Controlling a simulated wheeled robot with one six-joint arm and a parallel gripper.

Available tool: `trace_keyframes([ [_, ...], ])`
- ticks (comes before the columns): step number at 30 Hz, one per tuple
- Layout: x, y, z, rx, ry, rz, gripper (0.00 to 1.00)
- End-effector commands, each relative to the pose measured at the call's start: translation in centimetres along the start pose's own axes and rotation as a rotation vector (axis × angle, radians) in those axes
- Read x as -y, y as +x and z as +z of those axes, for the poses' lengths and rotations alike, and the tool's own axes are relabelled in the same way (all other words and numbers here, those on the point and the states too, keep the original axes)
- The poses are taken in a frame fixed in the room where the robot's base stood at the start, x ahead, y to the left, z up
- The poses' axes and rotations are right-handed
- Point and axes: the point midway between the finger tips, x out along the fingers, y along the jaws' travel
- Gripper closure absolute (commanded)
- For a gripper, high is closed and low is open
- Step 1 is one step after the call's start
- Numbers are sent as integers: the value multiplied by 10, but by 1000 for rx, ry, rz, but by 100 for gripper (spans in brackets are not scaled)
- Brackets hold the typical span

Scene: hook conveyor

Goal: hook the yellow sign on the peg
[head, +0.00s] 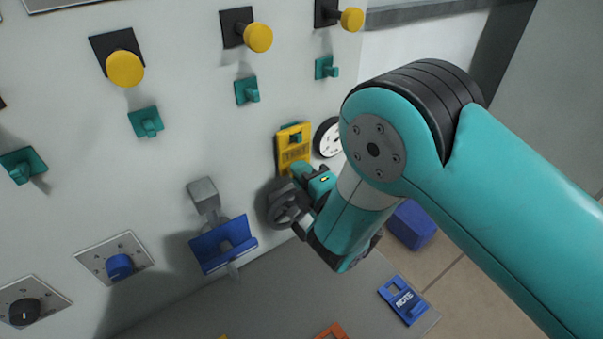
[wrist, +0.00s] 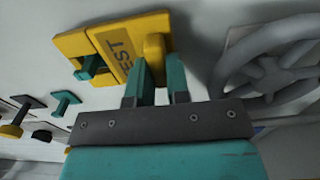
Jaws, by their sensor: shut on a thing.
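The yellow sign (head: 286,158) is upright against the white panel in the head view, with dark lettering on its lower part. It also shows in the wrist view (wrist: 122,47). A teal peg (head: 296,138) shows in the sign's upper opening; in the wrist view the peg (wrist: 88,67) sticks out through that opening. My gripper (wrist: 162,72) is shut on the yellow block on the sign's lower part. In the head view my gripper (head: 312,178) is partly hidden by my wrist. I cannot tell whether the peg bears the sign's weight.
A grey handwheel (head: 287,205) is close to my gripper, and a round gauge (head: 328,138) is right of the sign. A blue bracket (head: 222,244) is lower left. Other teal pegs (head: 247,90) and yellow knobs (head: 258,38) stick out above. A blue sign (head: 404,300) lies on the grey surface.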

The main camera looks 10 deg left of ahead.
Motion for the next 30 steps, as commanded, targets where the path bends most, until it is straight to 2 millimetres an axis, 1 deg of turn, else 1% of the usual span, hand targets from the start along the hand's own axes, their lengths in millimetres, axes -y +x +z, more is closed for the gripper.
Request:
trace_keyframes([
  [14,0,0,1,1,0,0,100],
  [15,0,0,1,1,0,0,77],
  [17,0,0,1,1,0,0,63],
  [18,0,0,1,1,0,0,54],
  [26,0,-1,2,1,0,-1,54],
  [30,3,-3,-6,-13,0,-2,54],
])
